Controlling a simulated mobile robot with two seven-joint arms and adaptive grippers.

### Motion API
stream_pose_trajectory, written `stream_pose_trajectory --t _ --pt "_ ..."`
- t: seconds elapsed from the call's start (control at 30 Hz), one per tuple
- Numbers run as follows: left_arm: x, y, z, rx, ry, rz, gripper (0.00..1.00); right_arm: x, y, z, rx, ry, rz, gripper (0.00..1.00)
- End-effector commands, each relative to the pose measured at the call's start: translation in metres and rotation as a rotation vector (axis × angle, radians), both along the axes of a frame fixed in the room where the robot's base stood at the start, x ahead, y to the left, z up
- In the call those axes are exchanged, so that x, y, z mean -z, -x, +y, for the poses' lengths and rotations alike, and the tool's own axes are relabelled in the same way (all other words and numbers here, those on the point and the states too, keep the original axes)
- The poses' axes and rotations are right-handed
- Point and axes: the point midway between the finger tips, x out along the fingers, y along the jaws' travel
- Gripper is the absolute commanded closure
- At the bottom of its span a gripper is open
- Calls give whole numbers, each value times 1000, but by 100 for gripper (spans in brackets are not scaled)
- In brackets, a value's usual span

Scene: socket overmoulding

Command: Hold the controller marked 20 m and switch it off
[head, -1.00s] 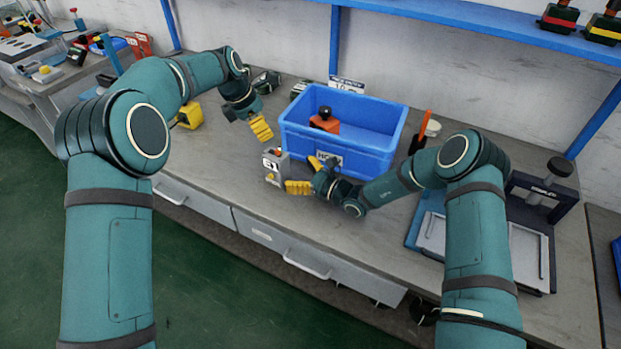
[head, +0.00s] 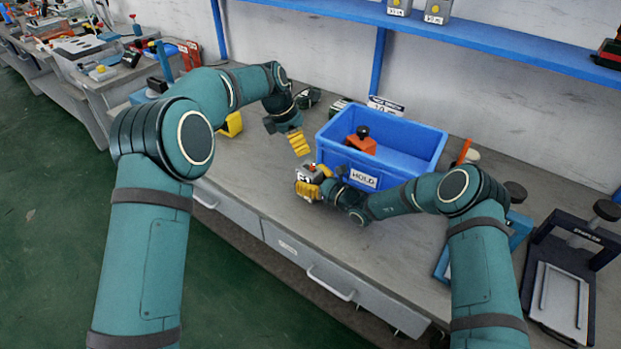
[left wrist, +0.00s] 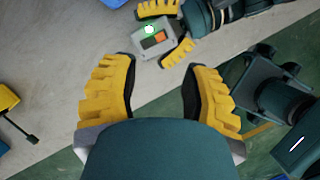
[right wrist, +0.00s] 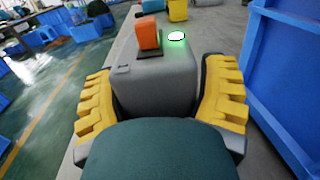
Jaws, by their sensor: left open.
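A grey controller (head: 309,174) stands on the bench in front of the blue bin. Its label is too small to read in the head view. The right wrist view shows its grey body (right wrist: 155,85), an orange switch (right wrist: 148,33) and a lit green lamp (right wrist: 176,37) on top. My right gripper (head: 318,184) has its yellow fingers against both sides of the controller and is shut on it. My left gripper (head: 299,143) is open and empty, above and behind the controller. The left wrist view shows the controller (left wrist: 154,38) beyond its open fingers (left wrist: 160,95).
The blue bin (head: 335,150), labelled HOLD, holds an orange and black item (head: 362,142). A yellow object (head: 232,124) and dark items lie behind my left arm. Grey boxes (head: 399,6) stand on the shelf. A dark press (head: 580,265) is at right. The bench front is clear.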

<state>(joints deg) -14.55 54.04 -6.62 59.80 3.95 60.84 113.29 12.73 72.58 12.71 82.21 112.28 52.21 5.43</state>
Motion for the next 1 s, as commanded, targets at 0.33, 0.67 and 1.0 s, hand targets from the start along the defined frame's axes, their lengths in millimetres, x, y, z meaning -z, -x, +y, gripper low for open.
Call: stream_pose_trajectory --t 0.33,0.67,1.0 --pt "0 0 -1 19 -5 -6 93 0 0 0 0 0 0 84" --pt "4 9 -13 484 -123 -131 100 0 0 0 0 0 0 84" --pt "8 19 -28 1199 -278 -274 100 0 0 0 0 0 0 85"
